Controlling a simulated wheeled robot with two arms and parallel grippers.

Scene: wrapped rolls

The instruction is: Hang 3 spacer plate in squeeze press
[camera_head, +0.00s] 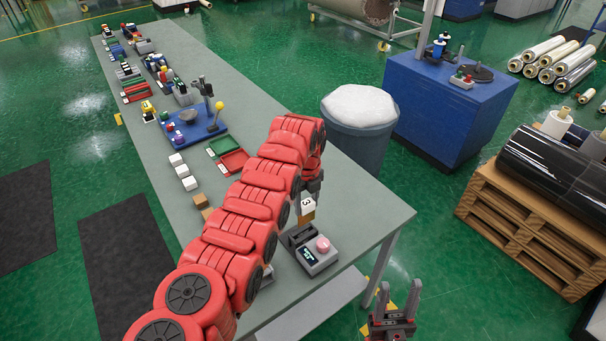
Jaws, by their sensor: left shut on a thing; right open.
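My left gripper (312,187) points down at the end of the red arm. It is shut on a white spacer plate (308,204) marked "3", with a tan lower part. The plate is held above a small grey device (318,262) with a pink dome, a small lit display and a dark block behind it. I cannot tell whether plate and device touch. A blue-based lever press (196,125) with a yellow knob stands farther up the table; which device is the squeeze press is not clear. My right gripper (396,305) is open and empty, off the table's near right corner.
The long grey table (365,215) holds red and green trays (234,162), white blocks (183,171) and several small parts. A blue cabinet (450,110) and a pallet (525,225) with a black roll are right. The table's right end is clear.

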